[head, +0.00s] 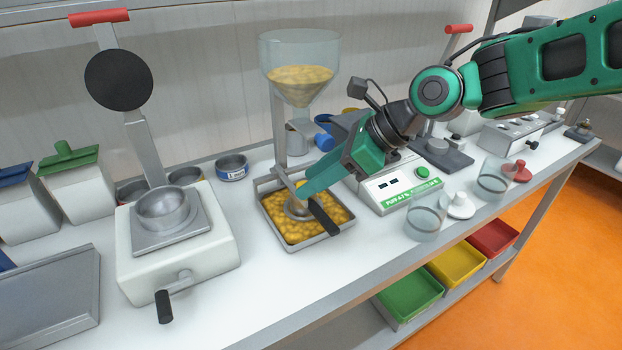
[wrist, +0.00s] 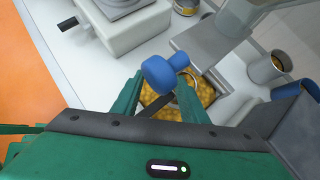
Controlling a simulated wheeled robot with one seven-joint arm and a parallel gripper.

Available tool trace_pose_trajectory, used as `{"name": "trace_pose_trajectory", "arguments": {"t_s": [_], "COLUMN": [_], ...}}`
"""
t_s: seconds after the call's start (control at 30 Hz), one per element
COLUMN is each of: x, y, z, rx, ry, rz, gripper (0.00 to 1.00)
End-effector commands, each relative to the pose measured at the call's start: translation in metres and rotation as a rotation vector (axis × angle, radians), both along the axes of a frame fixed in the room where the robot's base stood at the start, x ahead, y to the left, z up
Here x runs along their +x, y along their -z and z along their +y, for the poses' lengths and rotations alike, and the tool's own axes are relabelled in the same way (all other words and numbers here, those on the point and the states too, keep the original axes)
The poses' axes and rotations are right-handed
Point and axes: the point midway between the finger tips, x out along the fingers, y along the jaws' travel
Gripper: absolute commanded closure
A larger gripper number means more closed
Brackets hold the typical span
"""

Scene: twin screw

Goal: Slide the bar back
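A glass hopper (head: 300,70) of yellow granules stands over a metal tray (head: 262,188) of the same granules. My gripper (head: 306,190) reaches down from the right over the tray, below the hopper. A dark bar-like handle (head: 323,217) lies at the tray's front, beside a metal ring (head: 296,209). In the wrist view the green fingers (wrist: 160,85) stand apart, with a blue knob (wrist: 160,71) showing between them; I cannot tell whether they touch it. A dark bar (wrist: 152,104) shows below it.
A white press (head: 180,255) with a round plate stands left. A white unit with a green button (head: 400,185) stands right, with glass cups (head: 427,217) in front. A metal mug (wrist: 270,66) is close to my gripper. The front counter strip is clear.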

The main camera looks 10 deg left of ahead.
Motion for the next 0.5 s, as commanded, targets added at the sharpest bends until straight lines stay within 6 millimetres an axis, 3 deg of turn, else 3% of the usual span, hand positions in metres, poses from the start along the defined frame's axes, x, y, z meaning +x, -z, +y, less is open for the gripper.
{"name": "trace_pose_trajectory", "arguments": {"t_s": [0.5], "x": [-0.004], "y": [-0.061], "z": [-0.061], "rx": [0.003], "ry": [0.001], "rz": [-0.002], "gripper": [0.60]}}
